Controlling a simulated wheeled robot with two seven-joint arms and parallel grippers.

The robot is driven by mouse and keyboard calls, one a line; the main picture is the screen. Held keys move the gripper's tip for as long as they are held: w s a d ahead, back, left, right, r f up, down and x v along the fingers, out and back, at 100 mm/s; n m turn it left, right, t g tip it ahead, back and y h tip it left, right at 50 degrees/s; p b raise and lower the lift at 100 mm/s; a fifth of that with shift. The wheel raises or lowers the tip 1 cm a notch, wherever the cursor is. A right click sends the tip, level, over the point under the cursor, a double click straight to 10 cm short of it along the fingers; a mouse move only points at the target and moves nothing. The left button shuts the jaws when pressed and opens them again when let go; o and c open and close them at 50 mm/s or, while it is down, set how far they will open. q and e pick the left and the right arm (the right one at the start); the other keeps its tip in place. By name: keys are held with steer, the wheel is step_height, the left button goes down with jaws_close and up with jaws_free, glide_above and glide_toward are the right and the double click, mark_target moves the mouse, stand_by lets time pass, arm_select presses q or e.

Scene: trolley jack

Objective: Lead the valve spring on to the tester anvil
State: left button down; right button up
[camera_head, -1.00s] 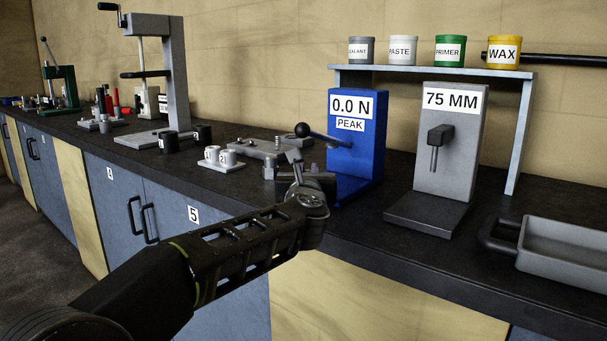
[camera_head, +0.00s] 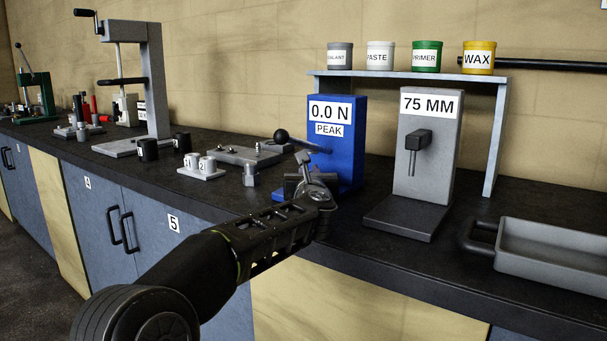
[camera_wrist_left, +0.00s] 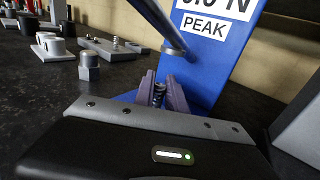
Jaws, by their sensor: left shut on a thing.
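The blue tester (camera_head: 345,172) reads 0.0 N PEAK and stands on the bench; it also shows in the left wrist view (camera_wrist_left: 205,72). Its lever ends in a black ball (camera_head: 281,136). My left gripper (camera_head: 303,180) is in front of the tester's lower part. In the left wrist view its two purple-grey fingers (camera_wrist_left: 161,95) are shut on the small dark coiled valve spring (camera_wrist_left: 158,92). A round metal press foot (camera_wrist_left: 173,49) shows above and beyond the fingers. The anvil is hidden behind the fingers and spring. My right gripper is not in view.
A grey 75 MM stand (camera_head: 425,150) is right of the tester, under a shelf (camera_head: 400,76) carrying labelled cans. A hex-based metal piece (camera_head: 250,176) stands left of the gripper, near a grey plate (camera_head: 235,155). A grey tray (camera_head: 555,262) is at the right.

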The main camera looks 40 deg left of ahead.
arm_select(q)
steer(key=shift+w+f, duration=0.1)
steer(key=shift+w, duration=0.4)
steer(key=shift+f, duration=0.15)
stand_by(0.7)
steer(key=c, duration=1.3)
jaws_free()
steer(key=b+v, duration=0.1)
steer(key=v, duration=0.7)
